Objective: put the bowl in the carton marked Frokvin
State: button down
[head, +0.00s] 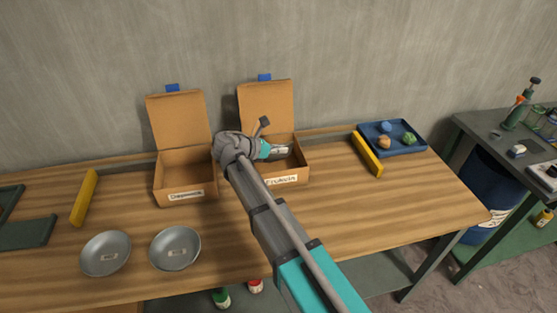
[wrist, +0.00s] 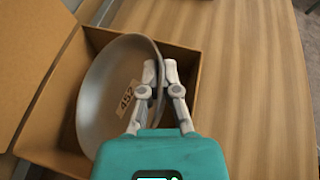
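The carton marked Frokvin (head: 292,178) stands open on the table, lid up at the back. It also shows in the wrist view (wrist: 50,155). A grey metal bowl (wrist: 105,85) with a tag reading 452 is tilted on edge within the carton's walls. My gripper (wrist: 160,68) is shut on the bowl's rim, one finger on each side. In the head view my gripper (head: 278,150) is over the carton's opening, and my arm hides part of the carton. Whether the bowl touches the carton floor I cannot tell.
A second open carton (head: 185,190) with another label stands to the left. Two grey bowls (head: 106,254) (head: 175,249) lie at the front left. Yellow bars (head: 84,197) (head: 367,153) and a blue tray (head: 415,149) with small lumps flank the cartons. The front right table is clear.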

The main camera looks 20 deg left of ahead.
aim_at(271, 157)
dwell(0.3)
jog(key=shift+w+a+f+b, duration=0.25)
jog(key=shift+w+f+b, duration=0.05)
jog(key=shift+f+b, duration=1.7)
jog(key=shift+f, duration=0.1)
jog(key=c, duration=0.8)
grip_release()
jog(key=shift+r, duration=0.2)
jog(key=shift+s+a+r, duration=0.1)
jog(key=shift+s+a, duration=0.1)
jog(key=p+v, duration=0.4)
jog(key=v, duration=0.7)
jog(key=shift+p, duration=0.3)
